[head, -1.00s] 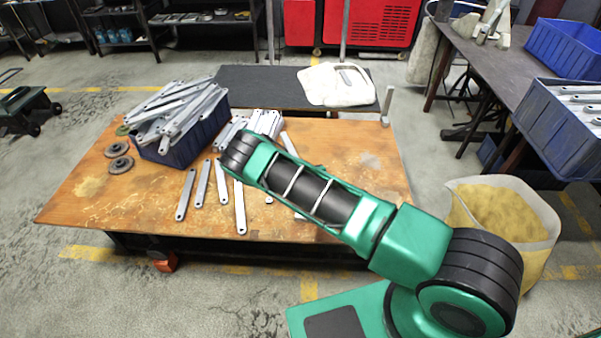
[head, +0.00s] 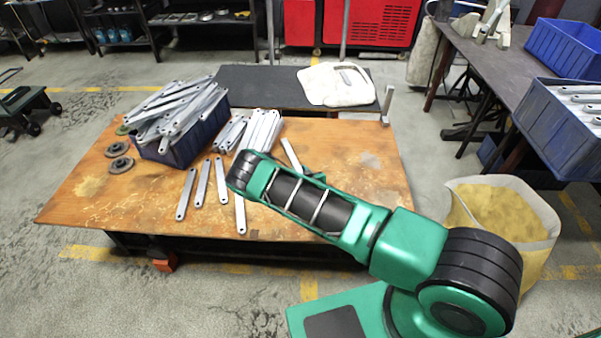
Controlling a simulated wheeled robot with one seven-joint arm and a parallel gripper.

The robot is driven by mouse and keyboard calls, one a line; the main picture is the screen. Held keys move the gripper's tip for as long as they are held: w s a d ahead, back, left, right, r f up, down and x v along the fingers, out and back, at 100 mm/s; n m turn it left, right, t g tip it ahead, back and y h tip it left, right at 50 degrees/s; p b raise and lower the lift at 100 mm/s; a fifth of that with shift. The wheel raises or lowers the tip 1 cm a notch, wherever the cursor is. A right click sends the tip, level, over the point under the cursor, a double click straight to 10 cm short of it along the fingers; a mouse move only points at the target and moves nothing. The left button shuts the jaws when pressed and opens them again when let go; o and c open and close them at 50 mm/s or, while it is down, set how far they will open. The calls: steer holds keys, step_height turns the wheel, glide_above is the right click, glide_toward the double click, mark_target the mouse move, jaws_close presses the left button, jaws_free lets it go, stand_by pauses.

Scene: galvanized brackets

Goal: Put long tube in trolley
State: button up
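Several long grey galvanized pieces lie on the wooden-topped table, among them a separate row at the front (head: 201,184) and one lone piece (head: 291,154) beside my arm. I cannot tell which of them is the long tube. A dark green wheeled cart (head: 22,108), which may be the trolley, stands on the floor at the far left, cut by the picture edge. My green arm reaches over the table from the lower right. Its end is mostly hidden behind the forearm. A small dark green part (head: 314,176) shows past it; I cannot make out fingers.
A blue bin (head: 187,146) heaped with grey pieces stands on the table (head: 110,205), beside round discs (head: 120,165). A dark bench (head: 245,93) with a white cloth (head: 337,86) is behind. A yellow-filled sack (head: 500,213) stands right. The floor at left is clear.

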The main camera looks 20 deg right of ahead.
steer(key=v, duration=0.7)
steer(key=shift+s+r, duration=0.15)
steer(key=shift+s, duration=0.05)
steer(key=shift+v, duration=1.45)
steer(key=shift+s+d+r, duration=0.15)
steer(key=shift+s+r, duration=0.05)
steer(key=shift+s, duration=0.2)
steer(key=shift+r, duration=0.1)
